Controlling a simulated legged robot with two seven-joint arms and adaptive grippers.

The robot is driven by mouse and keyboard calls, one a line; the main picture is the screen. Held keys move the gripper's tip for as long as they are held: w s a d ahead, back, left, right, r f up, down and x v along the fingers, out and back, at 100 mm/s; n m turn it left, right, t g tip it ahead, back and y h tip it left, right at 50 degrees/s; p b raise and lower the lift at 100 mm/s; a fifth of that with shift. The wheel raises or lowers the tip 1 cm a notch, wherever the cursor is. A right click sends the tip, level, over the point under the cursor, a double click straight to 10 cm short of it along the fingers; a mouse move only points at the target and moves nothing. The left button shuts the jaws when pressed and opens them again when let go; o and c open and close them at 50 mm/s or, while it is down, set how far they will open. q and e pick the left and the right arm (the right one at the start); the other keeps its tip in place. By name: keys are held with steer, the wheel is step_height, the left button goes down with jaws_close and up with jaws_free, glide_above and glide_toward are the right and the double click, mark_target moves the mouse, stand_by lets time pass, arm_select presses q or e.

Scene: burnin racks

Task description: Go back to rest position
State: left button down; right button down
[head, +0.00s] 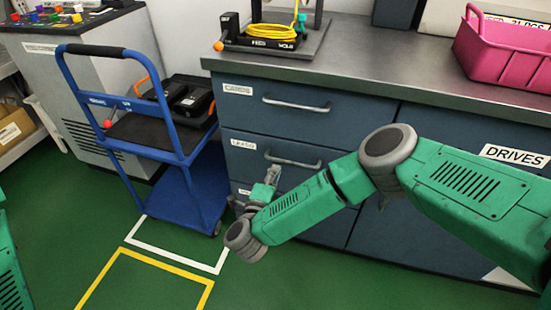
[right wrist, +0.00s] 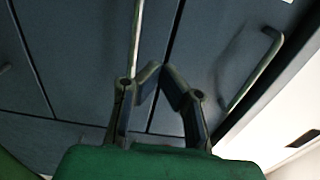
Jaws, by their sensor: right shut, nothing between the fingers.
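My right arm reaches in from the right in the head view, across the front of the blue drawer cabinet (head: 300,118). My right gripper (head: 273,174) is in front of the cabinet, near the handle (head: 293,161) of the second drawer. I cannot tell whether it touches the handle. In the right wrist view the gripper (right wrist: 162,72) has its fingertips together, with nothing held between them. The drawers look closed. A green part of my left arm shows at the left edge of the head view; the left gripper is outside the picture.
A blue cart (head: 168,205) carrying a black case (head: 188,98) stands left of the cabinet. The grey counter (head: 370,70) holds a pink bin (head: 505,55) and a fixture with yellow cable (head: 272,32). Green floor (head: 330,285) with white and yellow lines lies open in front.

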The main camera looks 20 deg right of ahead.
steer(key=s+a+f+n+g+y+p, duration=0.3)
steer(key=s+a+f+n+y+p, duration=0.15)
steer(key=s+a+n+y, duration=0.95)
steer(key=s+d+n+g+h, duration=0.4)
steer(key=s+d+n+g, duration=0.7)
steer(key=s+d, duration=1)
steer(key=d, duration=0.4)
steer(key=shift+s+d+r, duration=0.3)
steer(key=shift+s, duration=0.1)
